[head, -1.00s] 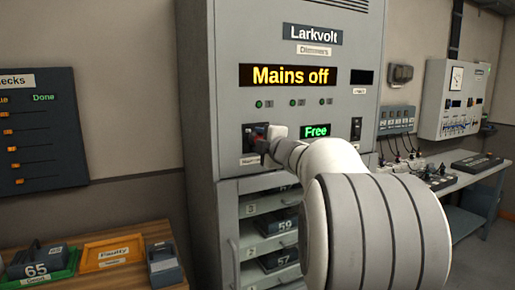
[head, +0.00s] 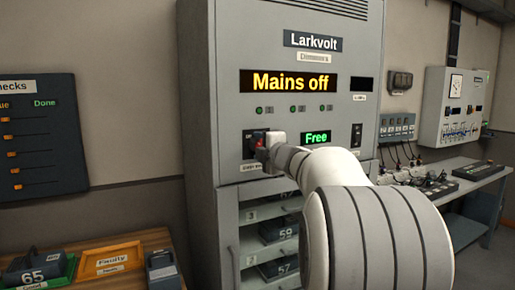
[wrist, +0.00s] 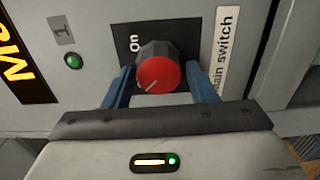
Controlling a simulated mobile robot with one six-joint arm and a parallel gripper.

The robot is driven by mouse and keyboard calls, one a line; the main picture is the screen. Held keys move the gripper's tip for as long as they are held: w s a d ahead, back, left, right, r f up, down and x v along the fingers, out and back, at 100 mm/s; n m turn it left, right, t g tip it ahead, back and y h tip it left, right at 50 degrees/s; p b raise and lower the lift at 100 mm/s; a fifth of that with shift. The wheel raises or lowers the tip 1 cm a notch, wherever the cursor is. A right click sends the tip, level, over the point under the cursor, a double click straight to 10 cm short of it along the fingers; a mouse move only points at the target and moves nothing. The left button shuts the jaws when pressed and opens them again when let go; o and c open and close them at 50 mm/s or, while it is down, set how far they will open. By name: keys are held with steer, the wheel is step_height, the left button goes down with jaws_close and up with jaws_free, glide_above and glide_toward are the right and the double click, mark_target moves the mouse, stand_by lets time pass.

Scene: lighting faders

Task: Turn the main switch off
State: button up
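The main switch is a round knob (wrist: 158,72) with a red face and dark body, on a black plate in the wrist view. Its pale pointer line points to the lower left, away from the "On" mark at the upper left. A "main switch" label (wrist: 222,60) is beside it. My gripper (wrist: 163,80) has its blue fingers on either side of the knob, with narrow gaps visible, so it looks open around it. In the head view my gripper (head: 262,150) partly hides the switch plate (head: 249,146). The cabinet display (head: 288,81) reads "Mains off".
A green "Free" display (head: 317,138) and a small black rocker switch (head: 357,135) are to the right on the cabinet. Racks with numbered modules (head: 278,232) are below. A bench (head: 465,185) stands right, a wooden table (head: 95,250) with trays left.

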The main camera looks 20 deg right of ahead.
steer(key=shift+o, duration=1)
steer(key=s, duration=0.7)
steer(key=shift+s+d, duration=0.15)
steer(key=shift+s, duration=0.25)
